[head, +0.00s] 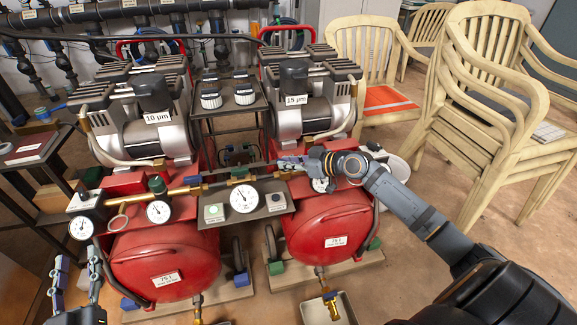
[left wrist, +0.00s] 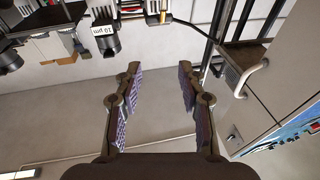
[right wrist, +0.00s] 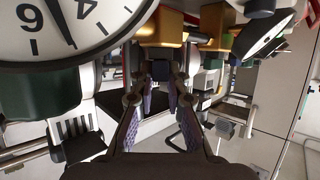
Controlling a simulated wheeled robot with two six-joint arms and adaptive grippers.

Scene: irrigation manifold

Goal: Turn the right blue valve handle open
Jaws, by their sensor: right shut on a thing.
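My right gripper (head: 281,163) reaches in from the right to the brass pipe line over the right red tank. In the right wrist view its fingers (right wrist: 160,85) are closed on a small dark blue piece (right wrist: 159,70) below a brass fitting (right wrist: 160,30); this appears to be the right blue valve handle. In the head view the gripper hides most of that handle, so its angle cannot be told. The left blue valve handle (head: 193,181) sits on the brass pipe (head: 170,193) at left. My left gripper (head: 75,275) is open and empty, low at the left.
Gauges stand close by: a large centre one (head: 244,198), one beside the right gripper (head: 320,185), others at left. Red tanks (head: 165,262) (head: 330,225) stand below, compressors (head: 305,105) behind. Stacked chairs (head: 500,110) stand at right. A small tray (head: 345,300) lies on the floor.

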